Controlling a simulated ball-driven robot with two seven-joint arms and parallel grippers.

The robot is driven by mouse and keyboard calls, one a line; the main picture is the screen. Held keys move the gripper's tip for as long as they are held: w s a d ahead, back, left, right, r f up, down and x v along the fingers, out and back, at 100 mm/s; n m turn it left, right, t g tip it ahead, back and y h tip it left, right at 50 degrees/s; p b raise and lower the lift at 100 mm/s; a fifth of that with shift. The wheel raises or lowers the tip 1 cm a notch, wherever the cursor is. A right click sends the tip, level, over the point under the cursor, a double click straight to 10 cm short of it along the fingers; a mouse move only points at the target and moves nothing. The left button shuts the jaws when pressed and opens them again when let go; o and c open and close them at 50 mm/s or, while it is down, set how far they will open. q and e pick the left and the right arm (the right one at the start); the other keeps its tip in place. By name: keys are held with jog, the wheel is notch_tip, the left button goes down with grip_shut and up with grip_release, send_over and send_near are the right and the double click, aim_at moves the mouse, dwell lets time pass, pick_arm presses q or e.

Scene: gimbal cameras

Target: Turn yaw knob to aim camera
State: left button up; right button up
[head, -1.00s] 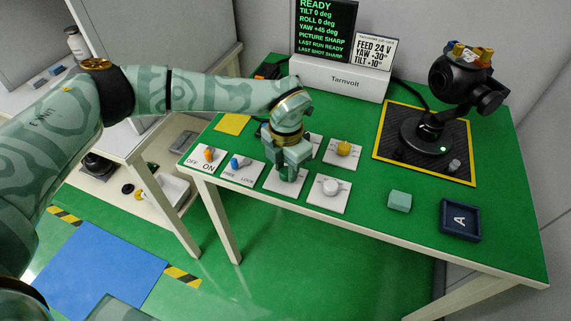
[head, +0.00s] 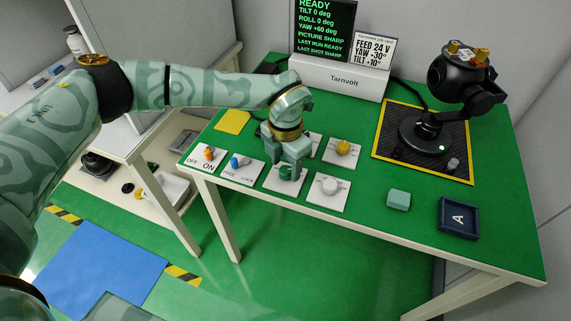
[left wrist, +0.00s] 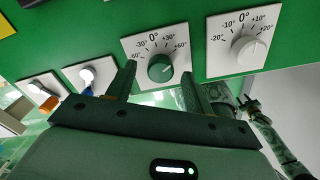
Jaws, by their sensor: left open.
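The yaw knob is a round green knob (left wrist: 160,68) on a white plate with a dial marked from -60 to +60. My left gripper (head: 288,172) is over this plate in the head view. In the left wrist view its two open fingers (left wrist: 158,88) stand left and right of the knob; whether they touch it I cannot tell. The black gimbal camera (head: 458,78) stands on a dark mat at the table's back right. The screen (head: 325,28) reads YAW +60 deg, tilt 0 and roll 0. The card (head: 372,52) reads YAW -30 and TILT +10.
A white knob (head: 329,187) is just right of my left gripper, and a yellow knob (head: 343,147) is behind it. An orange switch (head: 209,153) and a blue switch (head: 237,162) are left. A green block (head: 398,199) and a navy tray (head: 458,218) lie right.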

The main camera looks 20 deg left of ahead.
aim_at(286, 170)
pick_arm(q)
notch_tip(286, 170, up, 15)
jog(key=p, duration=0.4)
jog(key=shift+r, duration=0.15)
pick_arm(e)
jog(key=r, duration=0.1)
jog(key=w+r, duration=0.1)
jog(key=r, duration=0.2)
jog(key=shift+w, duration=0.25)
jog(key=shift+d, duration=0.1)
